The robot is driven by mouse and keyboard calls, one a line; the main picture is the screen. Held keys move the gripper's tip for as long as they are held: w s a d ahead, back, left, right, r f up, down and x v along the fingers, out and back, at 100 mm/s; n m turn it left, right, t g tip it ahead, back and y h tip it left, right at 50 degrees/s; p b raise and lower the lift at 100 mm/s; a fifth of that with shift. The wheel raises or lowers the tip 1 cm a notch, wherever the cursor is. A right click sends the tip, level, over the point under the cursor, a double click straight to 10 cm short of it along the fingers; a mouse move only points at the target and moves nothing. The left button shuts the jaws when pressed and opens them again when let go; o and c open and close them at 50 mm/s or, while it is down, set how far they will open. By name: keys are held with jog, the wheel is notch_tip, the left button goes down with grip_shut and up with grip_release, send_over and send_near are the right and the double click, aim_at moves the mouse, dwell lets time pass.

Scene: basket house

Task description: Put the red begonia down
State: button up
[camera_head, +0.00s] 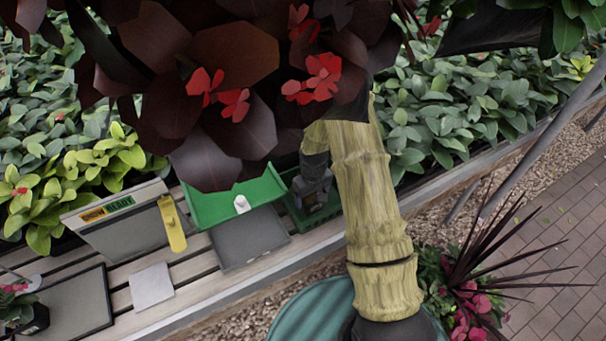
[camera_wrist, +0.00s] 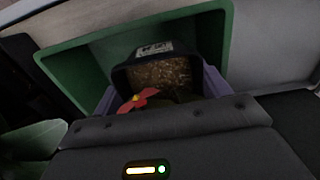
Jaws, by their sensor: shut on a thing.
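The red begonia (camera_head: 235,60) fills the top of the head view with large dark leaves and small red flowers. Its foliage hides much of the scene behind it. My gripper (camera_head: 314,184) shows partly below the leaves, over a green tray (camera_head: 335,214). In the wrist view, the jaws are shut on a dark pot (camera_wrist: 178,52) with a pale label and brown soil, one finger on each side. A red petal shows beside the soil. The green tray's rim (camera_wrist: 75,75) surrounds the pot there. I cannot tell whether the pot touches the tray's bottom.
A second green tray (camera_head: 215,210) with a white tag stands to the left. A grey box (camera_head: 120,222) with a sign, a yellow piece (camera_head: 172,224) and flat grey panels lie on the slatted bench (camera_head: 205,268). Leafy plants line the back. A spiky plant (camera_head: 475,265) stands at right.

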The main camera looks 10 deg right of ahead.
aim_at(312, 202)
jog(key=shift+f+b, duration=1.2)
jog(key=shift+f, duration=0.7)
jog(key=shift+f, duration=0.35)
jog(key=o, duration=1.1)
jog(key=shift+r, duration=0.5)
jog(key=shift+r+b, duration=0.65)
jog(key=shift+r, duration=2.95)
